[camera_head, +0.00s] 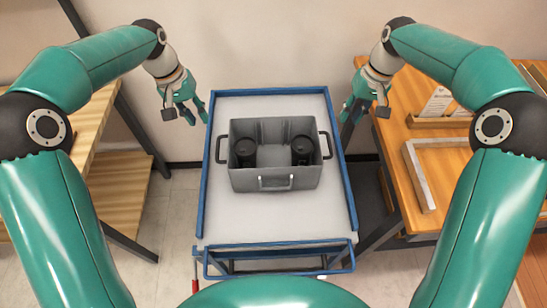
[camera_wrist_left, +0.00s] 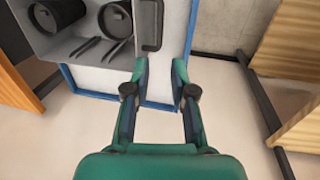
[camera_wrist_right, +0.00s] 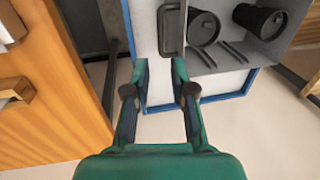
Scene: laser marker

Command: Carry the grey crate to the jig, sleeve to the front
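The grey crate (camera_head: 247,180) stands upright on the cart with two black lidded cylinders (camera_head: 245,149) (camera_head: 303,148) inside. A pale bracket-like fitting (camera_head: 275,183), perhaps the sleeve, is on its near wall. Dark loop handles stick out at the left (camera_head: 221,149) and right (camera_head: 327,145). My left gripper (camera_head: 197,116) is open and empty, above and left of the crate; the left wrist view shows a handle (camera_wrist_left: 149,25) beyond its fingers. My right gripper (camera_head: 352,113) is open and empty at the right; a handle (camera_wrist_right: 170,29) lies beyond its fingers.
The cart (camera_head: 217,215) has a blue rim and a push bar in front. The right wooden table (camera_head: 405,120) holds a light-edged frame (camera_head: 420,178), possibly the jig, and a wooden holder (camera_head: 436,122) with a card. A wooden shelf unit (camera_head: 125,185) stands at the left.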

